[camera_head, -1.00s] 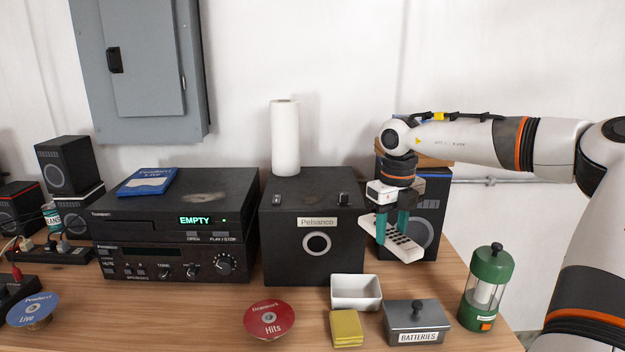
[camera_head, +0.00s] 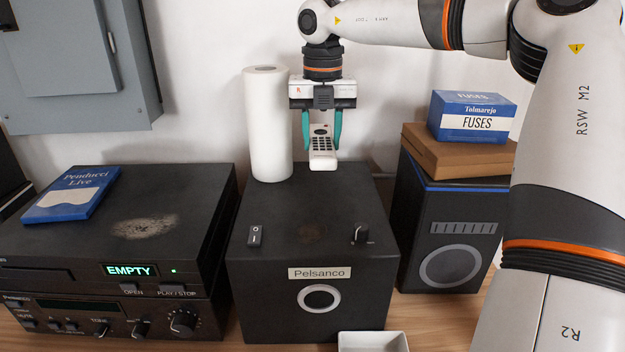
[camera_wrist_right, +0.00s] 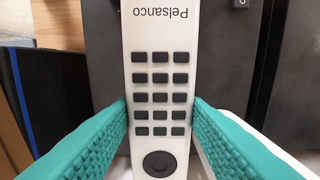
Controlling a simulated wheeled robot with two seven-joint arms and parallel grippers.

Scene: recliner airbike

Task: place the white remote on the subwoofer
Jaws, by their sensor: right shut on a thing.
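The white remote (camera_head: 322,157) with dark buttons is held between the teal fingers of my right gripper (camera_head: 322,132), above the back part of the subwoofer's top. The subwoofer (camera_head: 310,262) is a black box labelled Pelsanco, with a switch and a knob on its top. In the right wrist view the remote (camera_wrist_right: 158,60) lies lengthwise between both fingers (camera_wrist_right: 160,118), its Pelsanco lettering at the top, with the dark subwoofer top (camera_wrist_right: 218,50) behind it. I cannot tell whether the remote touches the subwoofer. My left gripper is not in view.
A white paper roll (camera_head: 267,125) stands on the subwoofer's back left, close beside the gripper. A blue fuses box (camera_head: 472,117) on brown boxes tops the speaker (camera_head: 450,235) at right. The disc player (camera_head: 120,225) is at left. The subwoofer's front top is largely clear.

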